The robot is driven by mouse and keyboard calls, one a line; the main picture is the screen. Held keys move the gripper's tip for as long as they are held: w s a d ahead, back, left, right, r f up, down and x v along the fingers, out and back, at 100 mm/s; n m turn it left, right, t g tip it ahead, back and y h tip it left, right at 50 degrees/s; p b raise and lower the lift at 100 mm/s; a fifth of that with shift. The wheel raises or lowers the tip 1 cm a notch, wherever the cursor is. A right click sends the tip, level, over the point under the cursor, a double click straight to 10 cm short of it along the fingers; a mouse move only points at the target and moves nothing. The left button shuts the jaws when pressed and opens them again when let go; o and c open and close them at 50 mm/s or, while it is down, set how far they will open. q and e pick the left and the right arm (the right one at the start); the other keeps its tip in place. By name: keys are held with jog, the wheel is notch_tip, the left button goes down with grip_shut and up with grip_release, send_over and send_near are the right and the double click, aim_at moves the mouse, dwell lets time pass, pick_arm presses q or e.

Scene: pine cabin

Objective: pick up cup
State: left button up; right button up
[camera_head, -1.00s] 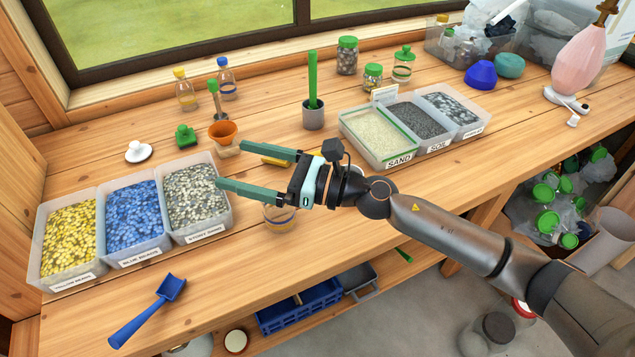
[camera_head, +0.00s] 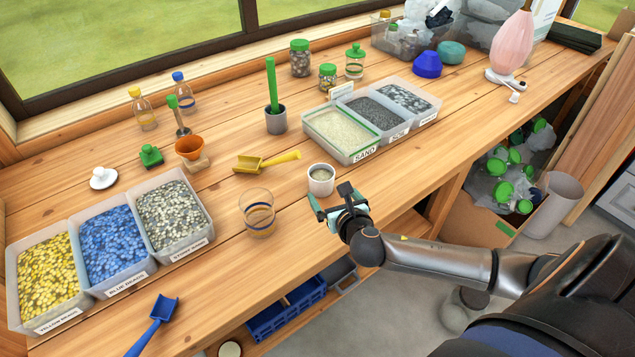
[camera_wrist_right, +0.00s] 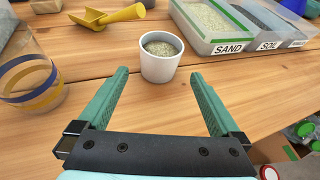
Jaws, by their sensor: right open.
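A white cup (camera_head: 321,180) with grainy contents stands upright near the front edge of the wooden bench. In the right wrist view the cup (camera_wrist_right: 161,57) is upright, just beyond the fingertips and roughly centred between them. My right gripper (camera_head: 327,208) is in front of the cup, with its green fingers pointing at it. In the right wrist view the right gripper (camera_wrist_right: 162,85) is open and empty, with bare bench between its fingers. My left gripper is not in view.
A clear glass with coloured bands (camera_head: 258,214) stands left of the cup. A yellow scoop (camera_head: 262,162) lies behind it. A sand tray (camera_head: 341,133) is behind and right. Bare bench lies around the cup.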

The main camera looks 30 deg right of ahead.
aim_at(318, 178)
jog(key=shift+b+x, duration=0.4)
jog(key=shift+x, duration=4.15)
jog(key=shift+a+f, duration=0.1)
jog(key=shift+f, duration=0.05)
jog(key=shift+c, duration=0.4)
jog(key=c, duration=1.2)
